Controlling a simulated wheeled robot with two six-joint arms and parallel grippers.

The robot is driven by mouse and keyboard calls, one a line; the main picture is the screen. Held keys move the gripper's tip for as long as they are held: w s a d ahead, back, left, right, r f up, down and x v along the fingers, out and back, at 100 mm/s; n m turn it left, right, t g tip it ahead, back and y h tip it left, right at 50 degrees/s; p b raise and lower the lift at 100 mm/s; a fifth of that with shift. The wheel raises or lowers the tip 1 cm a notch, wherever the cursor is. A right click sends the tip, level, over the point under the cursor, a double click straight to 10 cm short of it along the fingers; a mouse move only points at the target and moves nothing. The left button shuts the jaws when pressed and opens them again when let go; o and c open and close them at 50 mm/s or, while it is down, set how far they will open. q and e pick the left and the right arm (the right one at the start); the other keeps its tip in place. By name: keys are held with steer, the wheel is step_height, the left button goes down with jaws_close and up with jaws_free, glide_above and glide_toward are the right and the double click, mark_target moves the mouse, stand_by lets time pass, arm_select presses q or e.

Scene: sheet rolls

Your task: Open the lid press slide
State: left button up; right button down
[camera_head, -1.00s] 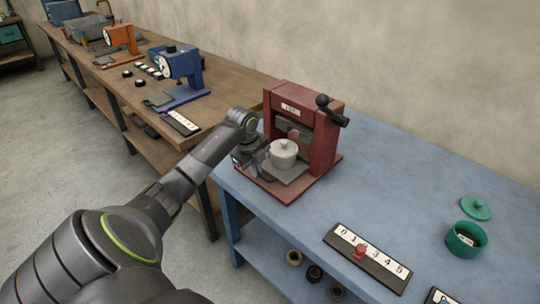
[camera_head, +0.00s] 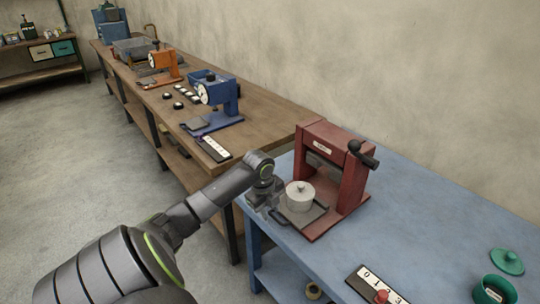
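The red lid press (camera_head: 350,188) stands on the blue table. Its dark slide (camera_head: 318,214) sticks out at the front, toward my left arm. My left gripper (camera_head: 272,205) is at the slide's front edge, beside the dark handle (camera_head: 284,216). Its fingers are small and dark, so I cannot tell whether they are closed on the handle. My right gripper is out of view.
A number strip with a red peg (camera_head: 381,296) lies at the table's front edge. A green pot (camera_head: 494,292) and green lid (camera_head: 507,262) are at the right. The wooden bench (camera_head: 262,118) with blue and orange devices stands behind.

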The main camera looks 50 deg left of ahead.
arm_select(q)
steer(key=shift+r, duration=0.15)
steer(key=s+r, duration=0.3)
steer(key=r, duration=1.3)
steer(key=shift+s+r, duration=0.2)
steer(key=shift+r, duration=0.2)
steer(key=shift+a, duration=0.1)
